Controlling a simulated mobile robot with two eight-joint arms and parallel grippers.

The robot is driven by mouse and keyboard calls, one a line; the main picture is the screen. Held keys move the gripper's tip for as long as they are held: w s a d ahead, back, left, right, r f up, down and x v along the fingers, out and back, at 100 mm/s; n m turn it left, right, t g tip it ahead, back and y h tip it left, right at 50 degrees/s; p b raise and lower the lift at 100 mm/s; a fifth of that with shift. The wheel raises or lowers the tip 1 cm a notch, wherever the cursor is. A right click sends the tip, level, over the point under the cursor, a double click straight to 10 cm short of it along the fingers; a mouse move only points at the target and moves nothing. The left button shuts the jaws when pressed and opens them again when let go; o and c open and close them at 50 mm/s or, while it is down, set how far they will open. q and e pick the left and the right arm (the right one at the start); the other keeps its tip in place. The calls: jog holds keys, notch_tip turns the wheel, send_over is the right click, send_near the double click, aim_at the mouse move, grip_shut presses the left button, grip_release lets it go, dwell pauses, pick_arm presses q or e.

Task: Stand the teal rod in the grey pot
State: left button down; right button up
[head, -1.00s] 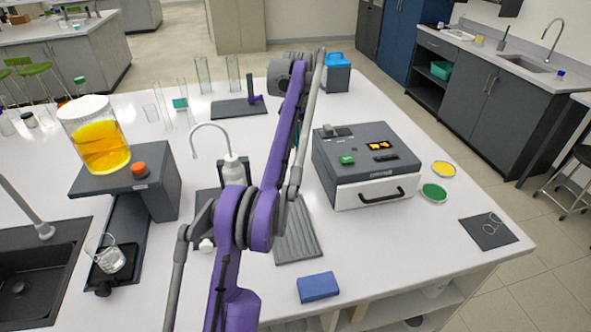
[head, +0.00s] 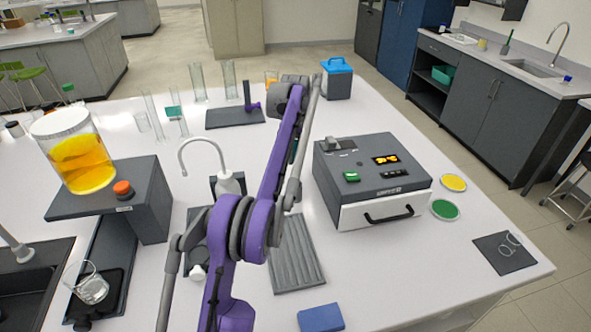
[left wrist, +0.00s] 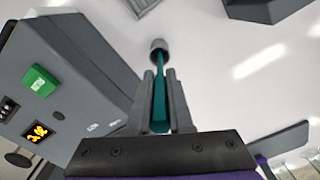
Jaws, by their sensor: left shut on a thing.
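In the left wrist view my left gripper (left wrist: 161,82) is shut on the teal rod (left wrist: 160,112). The rod runs lengthwise between the fingers and out past their tips. Its far end meets a small grey round thing (left wrist: 158,44), which looks like the grey pot, on the white bench. I cannot tell whether the rod's end is inside it or only in front of it. In the head view my purple arm hides the left gripper, the pot and nearly all of the rod. My right gripper is not in view.
A grey machine (head: 345,190) with a white drawer stands close right of my arm. A stand (head: 152,205) holds a jar of orange liquid (head: 83,165).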

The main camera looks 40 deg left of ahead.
aim_at(295, 163)
pick_arm(q)
notch_tip(295, 163, down, 3)
jog(key=shift+f+b, duration=0.15)
jog(key=shift+b, duration=0.15)
jog(key=shift+w, duration=0.1)
jog(key=shift+w+f, duration=0.1)
jog(key=shift+f, duration=0.1)
jog(key=c, duration=1.2)
grip_release()
jog(key=o, duration=0.4)
jog(key=shift+r, duration=0.1)
